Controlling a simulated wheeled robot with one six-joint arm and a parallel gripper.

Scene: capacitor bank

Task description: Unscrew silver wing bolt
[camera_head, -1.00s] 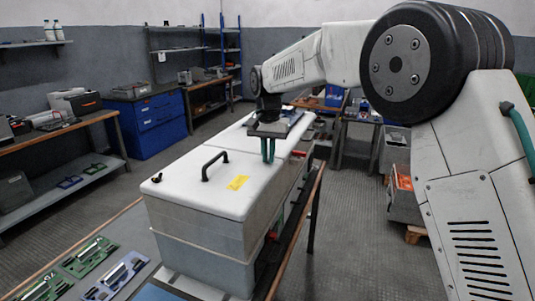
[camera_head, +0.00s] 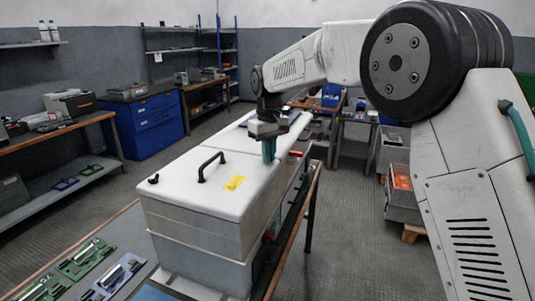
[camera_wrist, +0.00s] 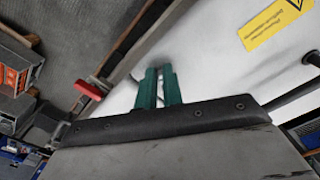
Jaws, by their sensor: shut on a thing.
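My gripper (camera_head: 269,160) points down at the white lid (camera_head: 205,181) of a long grey box, near the lid's right edge. Its green fingers also show in the wrist view (camera_wrist: 159,72), with only a narrow gap between them. They are shut on a small silver piece that shows as slivers at the fingers, which I take to be the silver wing bolt. Most of it is hidden by the fingers, and I cannot tell how far it is threaded. A black wing bolt (camera_head: 153,179) stands at the lid's left corner.
A black handle (camera_head: 210,166) and a yellow label (camera_head: 234,183) are on the lid left of my gripper. A red part (camera_wrist: 90,90) is by the lid's edge. Green trays (camera_head: 82,257) with tools lie on the table at front left.

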